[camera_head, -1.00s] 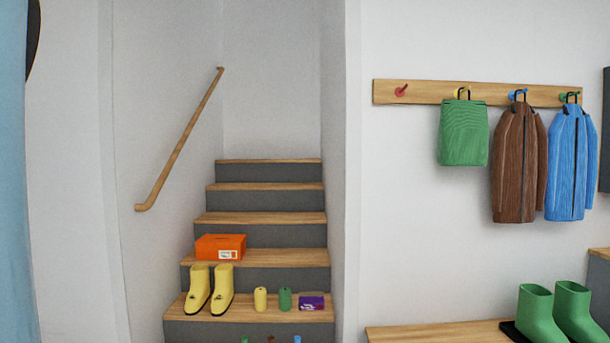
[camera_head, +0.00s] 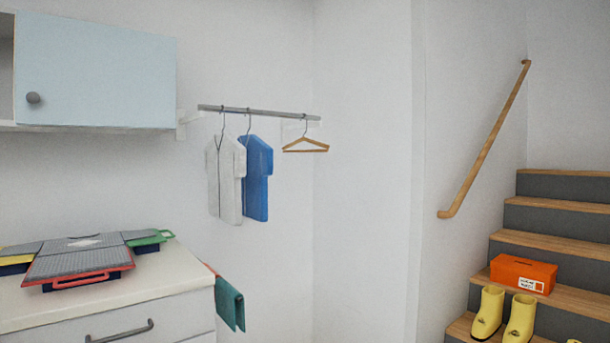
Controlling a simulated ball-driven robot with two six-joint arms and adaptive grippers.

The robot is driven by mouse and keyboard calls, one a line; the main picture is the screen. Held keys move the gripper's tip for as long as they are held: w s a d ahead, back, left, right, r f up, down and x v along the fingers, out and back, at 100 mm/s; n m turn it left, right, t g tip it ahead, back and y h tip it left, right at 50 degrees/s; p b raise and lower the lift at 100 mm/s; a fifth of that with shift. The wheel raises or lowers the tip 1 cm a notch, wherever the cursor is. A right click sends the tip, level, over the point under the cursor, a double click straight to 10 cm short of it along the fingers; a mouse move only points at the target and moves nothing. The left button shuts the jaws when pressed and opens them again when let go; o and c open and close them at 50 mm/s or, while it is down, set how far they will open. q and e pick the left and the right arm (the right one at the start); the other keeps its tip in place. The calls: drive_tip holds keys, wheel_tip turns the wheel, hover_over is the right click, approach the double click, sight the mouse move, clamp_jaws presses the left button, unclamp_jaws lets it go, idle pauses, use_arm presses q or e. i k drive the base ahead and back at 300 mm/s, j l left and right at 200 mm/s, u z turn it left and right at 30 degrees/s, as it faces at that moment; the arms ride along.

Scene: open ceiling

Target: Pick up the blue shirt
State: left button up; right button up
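The blue shirt (camera_head: 258,180) hangs on a hanger from a grey wall rod (camera_head: 260,111), left of the middle of the head view. A white shirt (camera_head: 226,180) hangs just to its left and covers part of its left side. An empty wooden hanger (camera_head: 305,147) hangs to its right on the same rod. Neither of my grippers shows in the view.
A white counter with a drawer (camera_head: 140,295) stands below left, with grey-lidded cases (camera_head: 80,260) on top. A green cloth (camera_head: 230,303) hangs at its right side. A light-blue cabinet (camera_head: 95,70) is above. Stairs (camera_head: 560,240) with an orange box (camera_head: 523,273) and yellow boots (camera_head: 488,312) are at right.

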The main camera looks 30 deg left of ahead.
sight(259, 154)
drive_tip(key=u, duration=1.3)
drive_tip(key=i+u, duration=0.1)
drive_tip(key=i, duration=0.55)
